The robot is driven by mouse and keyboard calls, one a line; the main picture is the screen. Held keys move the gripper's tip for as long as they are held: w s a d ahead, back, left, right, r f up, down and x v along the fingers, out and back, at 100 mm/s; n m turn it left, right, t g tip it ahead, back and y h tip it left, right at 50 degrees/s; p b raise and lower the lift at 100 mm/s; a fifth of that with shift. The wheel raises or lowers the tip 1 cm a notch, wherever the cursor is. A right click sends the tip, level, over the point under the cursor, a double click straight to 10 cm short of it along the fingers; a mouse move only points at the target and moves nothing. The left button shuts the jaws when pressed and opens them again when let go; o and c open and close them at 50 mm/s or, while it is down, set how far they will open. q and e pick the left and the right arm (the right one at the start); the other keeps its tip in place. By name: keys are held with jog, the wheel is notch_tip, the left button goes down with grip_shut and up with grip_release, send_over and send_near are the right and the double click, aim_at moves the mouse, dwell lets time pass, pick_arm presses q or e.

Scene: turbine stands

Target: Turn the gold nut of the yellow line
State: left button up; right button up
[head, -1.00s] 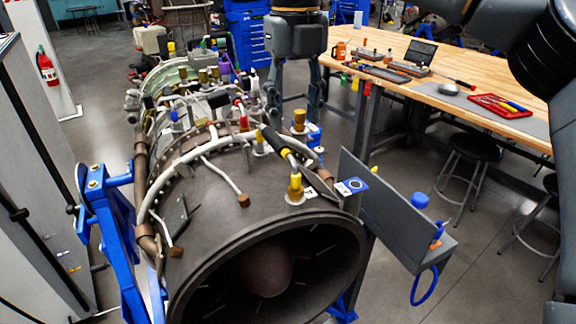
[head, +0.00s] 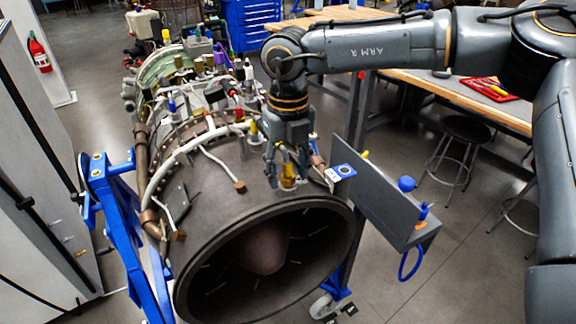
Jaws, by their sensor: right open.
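The gold nut (head: 288,180), with yellow on its fitting, stands on the top front of the dark turbine casing (head: 215,215), near its front rim. My right gripper (head: 287,182) points down over it from above, open, with one finger to each side of the nut. I cannot tell whether the fingers touch it. The gripper and wrist hide most of the yellow line behind the nut. A yellow-collared fitting (head: 254,131) shows just left of the gripper. My left gripper is not in view.
A grey side panel (head: 375,195) with a blue knob and blue loop stands right of the turbine. A blue stand (head: 120,215) holds the turbine on the left. A wooden workbench (head: 440,88) and stools are behind, right. Grey cabinets (head: 35,180) stand left.

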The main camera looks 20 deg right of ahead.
jog(key=shift+w, duration=0.1)
jog(key=shift+c, duration=1.1)
jog(key=c, duration=0.7)
grip_shut()
jog(key=shift+f, duration=0.1)
jog(key=shift+f+n+b, duration=0.2)
jog(key=shift+n+b, duration=0.6)
jog(key=shift+b, duration=0.15)
jog(key=shift+r+n+b, duration=0.2)
jog(key=shift+n+b, duration=0.3)
jog(key=shift+n, duration=0.3)
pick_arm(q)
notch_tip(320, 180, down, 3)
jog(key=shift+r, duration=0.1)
pick_arm(e)
jog(key=shift+r, duration=0.1)
